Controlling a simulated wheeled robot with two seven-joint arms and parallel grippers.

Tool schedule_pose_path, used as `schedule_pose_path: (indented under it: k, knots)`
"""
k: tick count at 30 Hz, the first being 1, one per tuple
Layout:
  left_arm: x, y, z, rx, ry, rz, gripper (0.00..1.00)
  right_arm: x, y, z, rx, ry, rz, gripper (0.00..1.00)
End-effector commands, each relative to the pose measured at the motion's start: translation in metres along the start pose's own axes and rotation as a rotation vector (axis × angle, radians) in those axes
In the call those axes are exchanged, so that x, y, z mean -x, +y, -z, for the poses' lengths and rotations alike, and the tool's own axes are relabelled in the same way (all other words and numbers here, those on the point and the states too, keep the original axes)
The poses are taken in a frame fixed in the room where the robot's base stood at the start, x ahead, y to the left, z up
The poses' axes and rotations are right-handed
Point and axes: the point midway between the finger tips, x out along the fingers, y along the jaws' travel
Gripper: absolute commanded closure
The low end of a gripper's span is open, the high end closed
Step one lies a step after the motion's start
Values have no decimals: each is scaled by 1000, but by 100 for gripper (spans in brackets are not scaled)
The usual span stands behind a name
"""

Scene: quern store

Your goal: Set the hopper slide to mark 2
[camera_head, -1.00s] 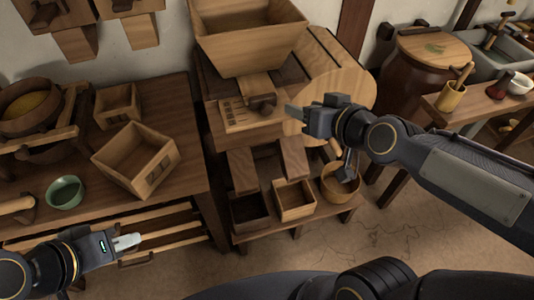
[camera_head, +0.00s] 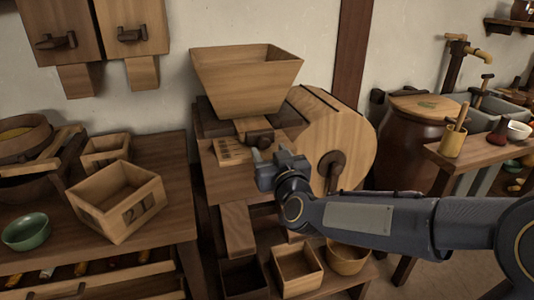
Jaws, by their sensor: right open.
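The wooden hopper (camera_head: 246,80) sits on top of the milling machine in the middle of the view. Below it is the slide with a dark knob (camera_head: 260,139), beside a pale scale plate (camera_head: 230,151) with dark marks. The marks are too small to read. My right gripper (camera_head: 262,158) is open, just below and close to the knob. I cannot tell whether it touches the knob, and nothing shows between its fingers. My left gripper is out of view.
A round wooden drum (camera_head: 340,140) with a crank stands right of the slide. Wooden boxes (camera_head: 298,271) sit low under the chutes. A numbered wooden box (camera_head: 117,200) and a green bowl (camera_head: 26,232) stand on the left table. A lidded barrel (camera_head: 405,150) stands at right.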

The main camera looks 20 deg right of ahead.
Motion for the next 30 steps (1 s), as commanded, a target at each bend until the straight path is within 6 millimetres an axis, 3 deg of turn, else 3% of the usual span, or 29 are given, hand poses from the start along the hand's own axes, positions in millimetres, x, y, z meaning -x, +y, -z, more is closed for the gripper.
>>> schedule_pose_path:
  k: [6, 16, 27, 30]
  knots:
    - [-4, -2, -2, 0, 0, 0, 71, -25, 0, -1, 0, 0, 0, 49]
    - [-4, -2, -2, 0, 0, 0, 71, -28, 0, 0, 0, -1, 0, 49]
    - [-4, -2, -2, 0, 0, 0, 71, -28, 0, 0, 0, -1, 0, 98]
    - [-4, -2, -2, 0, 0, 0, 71, -28, 0, 0, 0, -1, 0, 100]
